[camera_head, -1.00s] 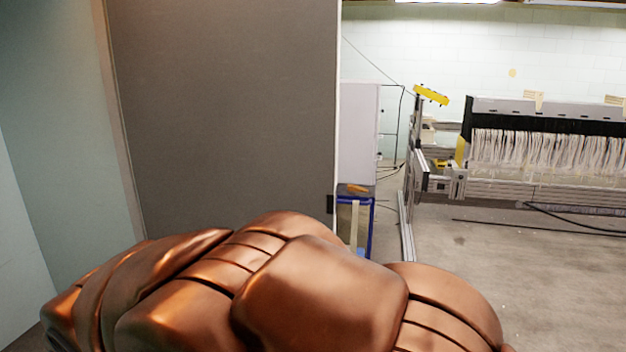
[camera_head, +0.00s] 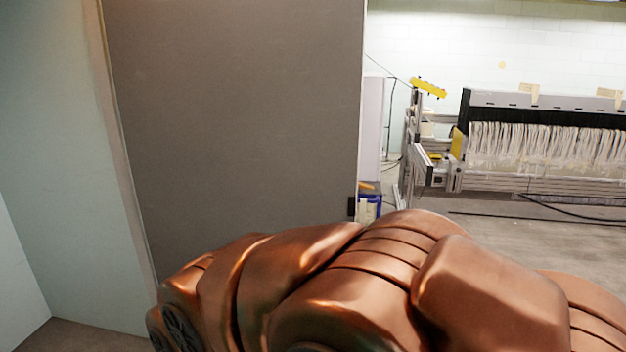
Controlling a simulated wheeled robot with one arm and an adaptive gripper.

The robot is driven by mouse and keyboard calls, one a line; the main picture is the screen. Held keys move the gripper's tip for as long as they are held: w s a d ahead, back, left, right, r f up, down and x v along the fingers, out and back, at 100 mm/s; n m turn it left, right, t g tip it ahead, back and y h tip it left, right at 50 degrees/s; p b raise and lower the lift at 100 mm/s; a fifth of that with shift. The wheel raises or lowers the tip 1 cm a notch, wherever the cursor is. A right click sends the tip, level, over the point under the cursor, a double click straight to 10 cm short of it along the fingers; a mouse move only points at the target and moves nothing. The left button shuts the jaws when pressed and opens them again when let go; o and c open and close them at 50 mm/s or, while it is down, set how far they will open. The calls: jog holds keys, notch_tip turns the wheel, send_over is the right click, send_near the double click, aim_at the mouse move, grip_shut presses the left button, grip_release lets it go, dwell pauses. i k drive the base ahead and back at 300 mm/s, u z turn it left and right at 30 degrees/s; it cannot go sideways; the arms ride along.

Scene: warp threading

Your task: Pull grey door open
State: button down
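The grey door (camera_head: 240,110) is a tall flat panel left of the middle in the head view. Its right edge stands free beside an opening into a room. A small dark fitting (camera_head: 352,206) sits low on that edge. My copper-coloured arm crosses the lower part of the picture in front of the door and hides its bottom. My gripper does not show, so I cannot see whether it touches the door.
A pale wall (camera_head: 60,170) stands at the left. Beyond the opening is a machine (camera_head: 540,140) with hanging white threads. A pale cabinet (camera_head: 372,125) and a blue-framed item (camera_head: 370,207) are partly behind the door's edge.

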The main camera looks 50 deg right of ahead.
aim_at(239, 119)
jog(key=i, duration=2.05)
jog(key=z, duration=2.05)
